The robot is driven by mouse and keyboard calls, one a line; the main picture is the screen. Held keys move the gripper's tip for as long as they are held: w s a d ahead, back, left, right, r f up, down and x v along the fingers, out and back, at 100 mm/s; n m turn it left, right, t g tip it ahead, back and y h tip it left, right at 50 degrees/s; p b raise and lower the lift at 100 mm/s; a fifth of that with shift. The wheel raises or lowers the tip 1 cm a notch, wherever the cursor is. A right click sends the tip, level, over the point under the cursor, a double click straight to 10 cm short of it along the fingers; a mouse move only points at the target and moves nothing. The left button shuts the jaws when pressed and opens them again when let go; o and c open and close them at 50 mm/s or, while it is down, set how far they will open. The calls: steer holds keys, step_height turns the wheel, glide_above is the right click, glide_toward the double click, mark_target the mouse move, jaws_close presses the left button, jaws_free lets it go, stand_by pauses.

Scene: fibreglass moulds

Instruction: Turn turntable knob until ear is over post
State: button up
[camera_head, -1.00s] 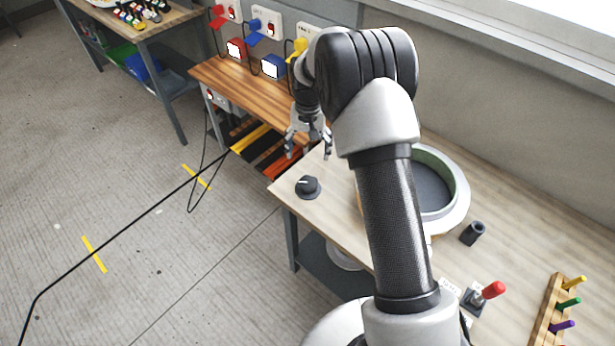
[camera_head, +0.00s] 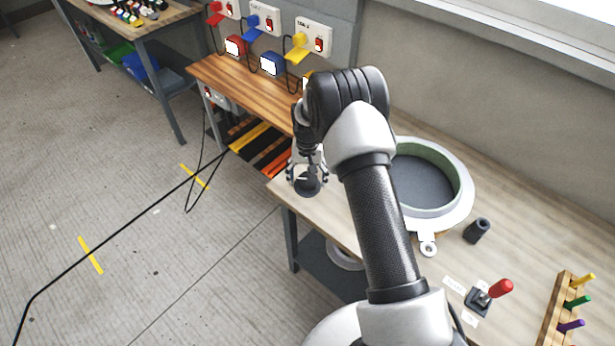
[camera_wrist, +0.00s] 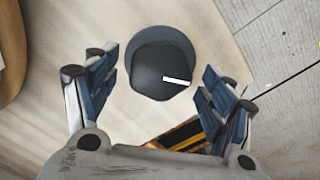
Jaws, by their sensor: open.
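The dark knob (camera_head: 307,184) stands near the left corner of the light wooden table. In the wrist view the knob (camera_wrist: 160,72) has a white pointer line toward the right. My gripper (camera_head: 307,174) is open above the knob; in the wrist view its fingers (camera_wrist: 155,92) lie on either side, with the knob a little beyond the tips. The turntable (camera_head: 436,210) is a white ring with a green inner wall and grey floor. Its ear (camera_head: 428,246), a small tab with a hole, points toward the front. The dark post (camera_head: 477,230) stands to the right of the ear, apart from it.
A red-handled lever (camera_head: 490,294) and a wooden rack (camera_head: 556,312) with coloured pegs are at the table's front right. A bench with coloured plugs and sockets (camera_head: 310,35) stands behind. My arm crosses the table left of the turntable.

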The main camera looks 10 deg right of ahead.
steer(key=shift+c, duration=0.2)
steer(key=c, duration=1)
steer(key=shift+n, duration=0.4)
steer(key=n, duration=0.4)
steer(key=shift+n+b, duration=0.3)
steer(key=shift+b, duration=0.1)
steer(key=n, duration=0.4)
steer(key=shift+n, duration=0.4)
steer(key=o, duration=1)
